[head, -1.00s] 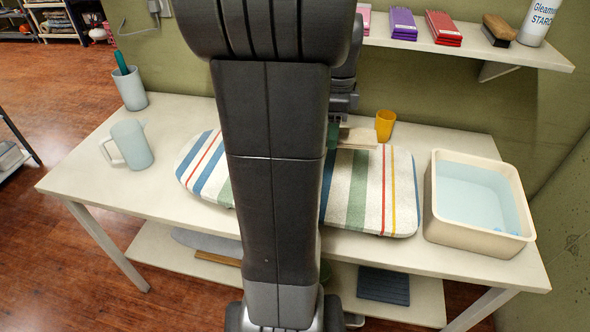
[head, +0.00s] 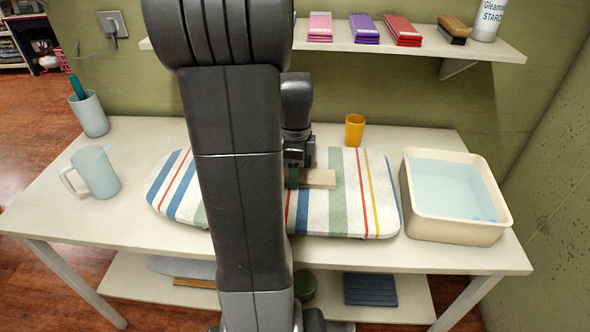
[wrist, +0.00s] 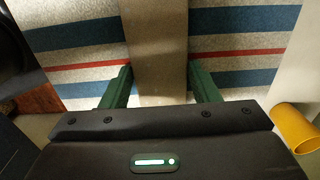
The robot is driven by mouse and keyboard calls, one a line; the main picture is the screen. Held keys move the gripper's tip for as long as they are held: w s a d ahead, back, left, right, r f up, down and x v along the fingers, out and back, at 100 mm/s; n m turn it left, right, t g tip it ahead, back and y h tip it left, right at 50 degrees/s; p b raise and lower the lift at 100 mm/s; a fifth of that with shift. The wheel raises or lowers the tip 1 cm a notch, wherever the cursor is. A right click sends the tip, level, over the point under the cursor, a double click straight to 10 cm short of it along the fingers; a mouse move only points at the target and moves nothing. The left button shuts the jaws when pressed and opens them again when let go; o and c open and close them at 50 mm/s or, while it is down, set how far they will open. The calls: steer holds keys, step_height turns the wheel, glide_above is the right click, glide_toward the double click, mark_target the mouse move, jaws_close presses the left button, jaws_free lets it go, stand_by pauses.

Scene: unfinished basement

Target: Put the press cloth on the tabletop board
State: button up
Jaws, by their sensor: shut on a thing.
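My gripper (head: 293,176) is shut on a flat, pale tan folded piece (head: 318,179), which I take to be the press cloth. In the wrist view this cloth (wrist: 158,45) runs straight out between the two green fingers. The tabletop board (head: 362,215) has a white cover with blue, red, green and yellow stripes and lies on the table. The cloth is over the board's middle; I cannot tell whether it touches the cover. My arm hides part of the board in the head view.
A cream basin of water (head: 412,203) stands right of the board, and a yellow cup (head: 355,130) behind it. A pale jug (head: 96,172) and a holder (head: 91,115) stand at left. A wall shelf (head: 400,52) with folded cloths hangs above the back.

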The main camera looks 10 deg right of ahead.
steer(key=o, duration=1)
steer(key=shift+o, duration=0.2)
step_height(320, 180, up, 12)
steer(key=p, duration=0.1)
step_height(320, 180, down, 13)
steer(key=shift+r+b, duration=0.1)
steer(key=shift+b, duration=0.65)
step_height(320, 180, up, 3)
steer(key=shift+r+p, duration=0.15)
steer(key=shift+p, duration=0.3)
steer(key=shift+r, duration=0.55)
steer(key=shift+f, duration=0.15)
